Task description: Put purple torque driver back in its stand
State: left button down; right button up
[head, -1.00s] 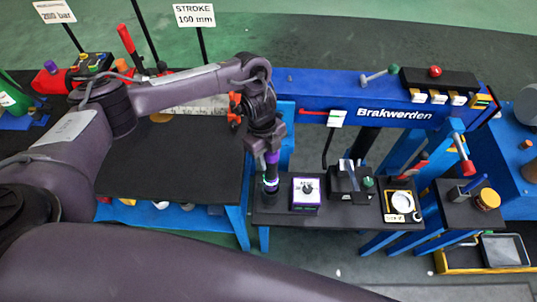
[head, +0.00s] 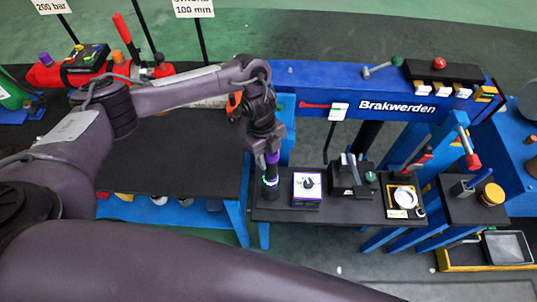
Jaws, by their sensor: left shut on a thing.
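The purple torque driver (head: 272,158) hangs upright below my left gripper (head: 268,146). The gripper is shut on its upper part, and a purple band shows just under the fingers. The driver's dark lower part reaches down to a pale, greenish ring at the left end of the small black shelf (head: 340,213). The stand is not clearly distinguishable from the driver's dark lower end, so I cannot tell whether the driver is seated or just above it. My right gripper is not in view.
A white-topped box with purple trim (head: 307,185) stands just right of the driver. A black block with slots (head: 351,178) and a tray with a white ring (head: 403,197) follow. The blue Brakwerden beam (head: 340,92) is behind. The dark table (head: 165,160) is left.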

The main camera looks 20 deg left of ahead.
pick_arm(q)
jog(key=shift+f+b, duration=0.4)
jog(key=shift+f, duration=0.2)
jog(key=c, duration=0.9)
grip_release()
jog(key=shift+o, duration=0.2)
jog(key=shift+f, duration=0.1)
jog(key=p+v, duration=0.4)
jog(key=v, duration=0.1)
